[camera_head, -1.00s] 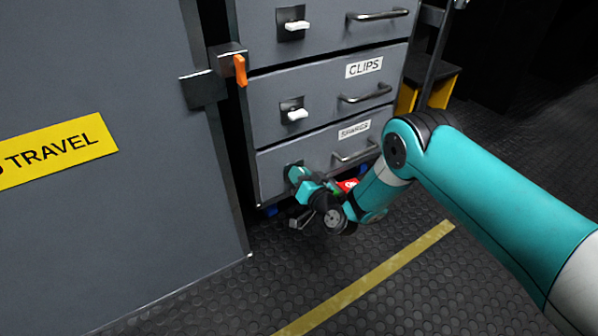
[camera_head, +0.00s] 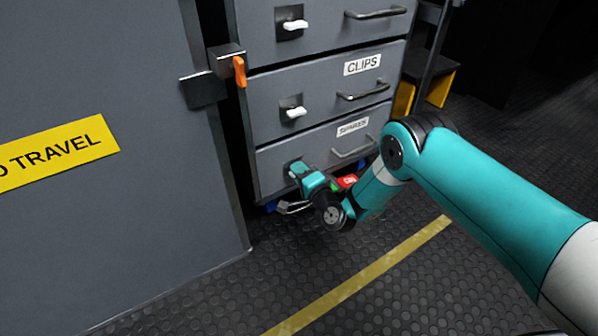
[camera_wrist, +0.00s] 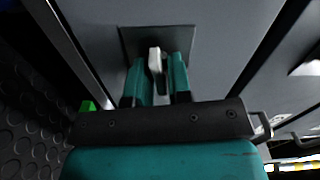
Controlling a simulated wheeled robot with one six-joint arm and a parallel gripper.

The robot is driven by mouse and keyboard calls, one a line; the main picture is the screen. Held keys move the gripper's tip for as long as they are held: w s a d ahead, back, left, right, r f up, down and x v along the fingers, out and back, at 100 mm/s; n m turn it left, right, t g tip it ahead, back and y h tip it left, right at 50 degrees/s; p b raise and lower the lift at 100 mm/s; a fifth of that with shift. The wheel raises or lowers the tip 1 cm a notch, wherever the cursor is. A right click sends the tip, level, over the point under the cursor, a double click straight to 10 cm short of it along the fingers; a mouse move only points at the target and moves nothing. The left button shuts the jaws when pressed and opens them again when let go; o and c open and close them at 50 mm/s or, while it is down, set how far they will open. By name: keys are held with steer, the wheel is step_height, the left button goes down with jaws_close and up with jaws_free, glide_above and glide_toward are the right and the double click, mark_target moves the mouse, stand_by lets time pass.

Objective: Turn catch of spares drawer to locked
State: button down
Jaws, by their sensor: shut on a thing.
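The spares drawer (camera_head: 275,163) is the bottom drawer of the grey cabinet, with a "SPARES" label (camera_head: 353,127) and a bar handle (camera_head: 354,148). Its front looks flush with the drawers above. My gripper (camera_head: 296,172) is at the left part of this drawer front. In the wrist view my gripper (camera_wrist: 159,80) has its two teal fingers on either side of the white catch lever (camera_wrist: 154,60), shut on it. The lever stands on a dark square plate (camera_wrist: 132,40). In the head view the gripper hides most of the catch.
The clips drawer (camera_head: 262,110) above has its own white catch (camera_head: 294,113). A grey door or panel (camera_head: 100,230) with a yellow sign (camera_head: 60,150) stands close at left, with an orange latch (camera_head: 239,70). Dark studded floor (camera_head: 400,290) with a yellow stripe lies in front.

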steer(key=shift+f+m, duration=0.1)
steer(key=shift+m, duration=0.7)
steer(key=c, duration=1.2)
jaws_free()
steer(key=shift+a, duration=0.1)
steer(key=shift+c, duration=0.2)
steer(key=shift+s, duration=0.15)
